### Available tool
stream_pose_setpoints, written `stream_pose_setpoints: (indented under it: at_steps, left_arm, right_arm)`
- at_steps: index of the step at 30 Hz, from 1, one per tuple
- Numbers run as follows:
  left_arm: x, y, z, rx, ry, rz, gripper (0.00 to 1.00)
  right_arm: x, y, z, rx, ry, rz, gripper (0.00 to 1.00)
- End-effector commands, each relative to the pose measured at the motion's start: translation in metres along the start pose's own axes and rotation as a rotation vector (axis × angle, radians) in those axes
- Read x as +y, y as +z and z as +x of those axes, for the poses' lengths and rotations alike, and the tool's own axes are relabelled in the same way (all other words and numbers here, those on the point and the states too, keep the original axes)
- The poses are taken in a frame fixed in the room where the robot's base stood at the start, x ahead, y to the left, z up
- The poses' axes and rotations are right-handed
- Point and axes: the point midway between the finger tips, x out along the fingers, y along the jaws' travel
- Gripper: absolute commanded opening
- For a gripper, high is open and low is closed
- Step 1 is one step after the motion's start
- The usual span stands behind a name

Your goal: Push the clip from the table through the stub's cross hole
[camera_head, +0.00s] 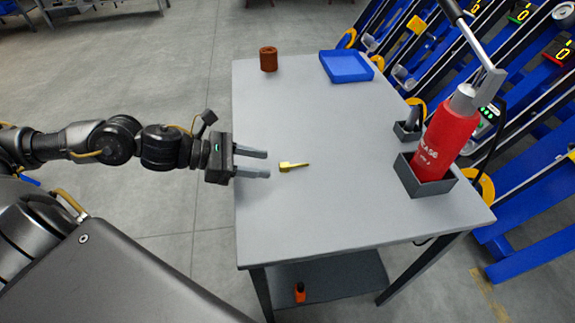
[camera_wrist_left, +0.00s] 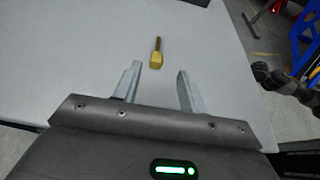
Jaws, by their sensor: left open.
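The clip (camera_head: 291,166) is a small yellow piece with a thin pin, lying on the grey table (camera_head: 340,215) near its left side. In the left wrist view the clip (camera_wrist_left: 157,55) lies just beyond the fingertips, roughly between their lines, with its thicker end toward the gripper. My left gripper (camera_head: 268,164) is open and empty, over the table's left edge and apart from the clip. Its two fingers also show in the left wrist view (camera_wrist_left: 159,70). I cannot make out a stub with a cross hole for certain. My right gripper is not in view.
A brown cylinder (camera_head: 268,59) and a blue tray (camera_head: 346,67) are at the table's far end. A red bottle (camera_head: 446,135) stands in a dark holder (camera_head: 432,184) at the right, beside a smaller holder (camera_head: 407,131). The table's middle is clear. Blue racks (camera_head: 530,225) stand right of it.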

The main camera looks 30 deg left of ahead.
Motion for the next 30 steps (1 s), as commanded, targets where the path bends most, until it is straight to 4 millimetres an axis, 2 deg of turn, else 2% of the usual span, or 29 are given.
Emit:
stream_pose_setpoints:
  at_steps: [4,9,15,24,30]
  left_arm:
    - [0.002,0.003,0.007,-0.006,0.001,-0.002,0.42]
    - [0.005,0.005,0.028,-0.007,0.0,-0.002,0.42]
    - [0.005,0.002,0.048,-0.002,0.0,-0.002,0.42]
    - [0.005,0.001,0.052,0.0,0.0,0.0,0.42]
    - [0.005,0.001,0.052,0.0,0.0,-0.001,0.17]
  right_arm:
    - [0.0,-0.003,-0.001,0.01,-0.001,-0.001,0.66]
    - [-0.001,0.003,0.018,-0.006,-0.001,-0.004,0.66]
    - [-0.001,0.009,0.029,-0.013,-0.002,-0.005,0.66]
    - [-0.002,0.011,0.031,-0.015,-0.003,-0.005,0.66]
    - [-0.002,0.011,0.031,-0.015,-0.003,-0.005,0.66]
